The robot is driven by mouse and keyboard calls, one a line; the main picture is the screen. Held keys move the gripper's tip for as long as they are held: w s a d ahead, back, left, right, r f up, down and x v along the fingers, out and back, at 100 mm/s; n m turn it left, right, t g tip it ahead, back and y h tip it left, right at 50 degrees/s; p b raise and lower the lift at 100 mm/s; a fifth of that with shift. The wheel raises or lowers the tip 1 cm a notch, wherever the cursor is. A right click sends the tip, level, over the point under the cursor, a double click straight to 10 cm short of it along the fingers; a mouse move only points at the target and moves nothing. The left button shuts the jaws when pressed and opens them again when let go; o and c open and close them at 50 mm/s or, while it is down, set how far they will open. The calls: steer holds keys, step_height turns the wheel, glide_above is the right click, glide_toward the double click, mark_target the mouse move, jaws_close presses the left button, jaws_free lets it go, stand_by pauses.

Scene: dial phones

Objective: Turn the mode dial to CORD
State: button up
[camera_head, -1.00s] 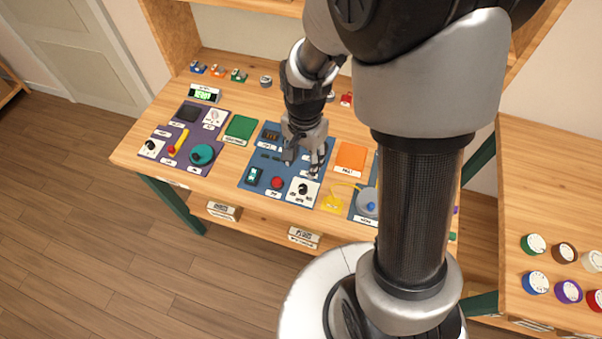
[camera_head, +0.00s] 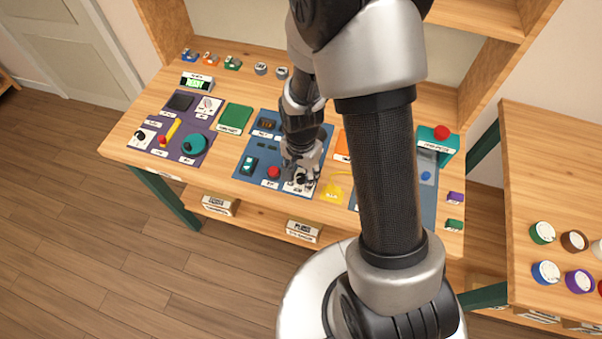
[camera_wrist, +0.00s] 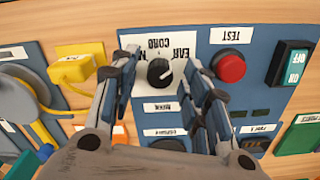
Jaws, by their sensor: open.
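The mode dial (camera_wrist: 160,72) is a round black knob with a small white mark, on a white plate (camera_wrist: 150,90) lettered CORD and EAR. Which label the mark points to is hard to tell. In the wrist view my gripper (camera_wrist: 160,61) is open, with one finger on either side of the dial and gaps showing between them and the knob. In the head view my gripper (camera_head: 301,176) is low over the dial's plate (camera_head: 291,187) at the front of the blue panel and hides much of the dial.
A red button (camera_wrist: 228,67) marked TEST and an ON/OFF switch (camera_wrist: 289,62) sit beside the dial on the blue panel. A yellow part (camera_wrist: 72,68) with a cord is on the other side. A purple panel (camera_head: 173,148) lies farther left.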

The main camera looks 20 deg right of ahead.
steer(key=shift+c, duration=0.3)
jaws_close()
steer(key=shift+n, duration=0.4)
steer(key=n, duration=0.4)
steer(key=shift+p, duration=0.3)
steer(key=n, duration=0.6)
stand_by(0.5)
